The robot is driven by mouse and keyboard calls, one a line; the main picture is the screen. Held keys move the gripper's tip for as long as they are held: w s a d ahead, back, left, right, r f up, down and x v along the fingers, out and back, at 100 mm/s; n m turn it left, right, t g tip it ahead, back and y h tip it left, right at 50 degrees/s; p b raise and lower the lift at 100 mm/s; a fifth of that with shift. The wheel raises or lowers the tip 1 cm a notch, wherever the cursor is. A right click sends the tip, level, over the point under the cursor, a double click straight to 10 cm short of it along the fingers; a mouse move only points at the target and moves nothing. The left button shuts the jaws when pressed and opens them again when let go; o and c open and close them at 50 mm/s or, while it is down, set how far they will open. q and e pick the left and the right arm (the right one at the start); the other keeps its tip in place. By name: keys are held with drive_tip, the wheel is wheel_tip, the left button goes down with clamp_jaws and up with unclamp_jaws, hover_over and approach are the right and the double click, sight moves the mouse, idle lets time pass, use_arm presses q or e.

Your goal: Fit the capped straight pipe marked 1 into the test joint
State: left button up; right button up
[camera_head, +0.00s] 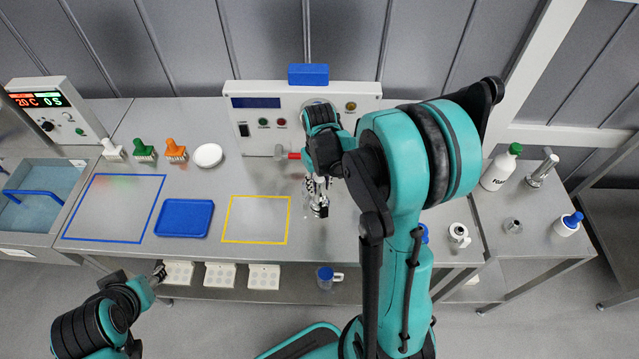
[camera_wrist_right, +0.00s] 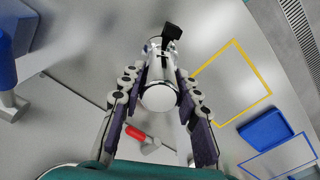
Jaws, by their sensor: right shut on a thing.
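My right gripper (camera_head: 318,190) is in front of the white test panel (camera_head: 355,95), above the bench. In the right wrist view its fingers (camera_wrist_right: 160,100) are shut on a shiny metal pipe (camera_wrist_right: 161,72) with a pale round end towards the camera. A black part (camera_wrist_right: 172,32) shows at its far end; no number is readable. A pale fitting with a red lever (camera_head: 294,155), possibly the test joint, juts from the panel's lower front, left of my right gripper. The lever also shows in the wrist view (camera_wrist_right: 136,133). My left gripper (camera_head: 158,273) is low at the bench's front edge; its fingers are unclear.
A yellow outlined area (camera_head: 228,220), a blue tray (camera_head: 185,217) and a blue outlined area (camera_head: 100,238) lie left. Green (camera_head: 144,150) and orange (camera_head: 175,150) items and a white dish (camera_head: 208,155) stand behind. A foam bottle (camera_head: 497,170) stands right. The yellow area looks empty.

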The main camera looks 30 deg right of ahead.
idle(0.5)
drive_tip(key=o, duration=1.5)
drive_tip(key=shift+r+p, duration=2.4)
drive_tip(key=shift+r, duration=1.1)
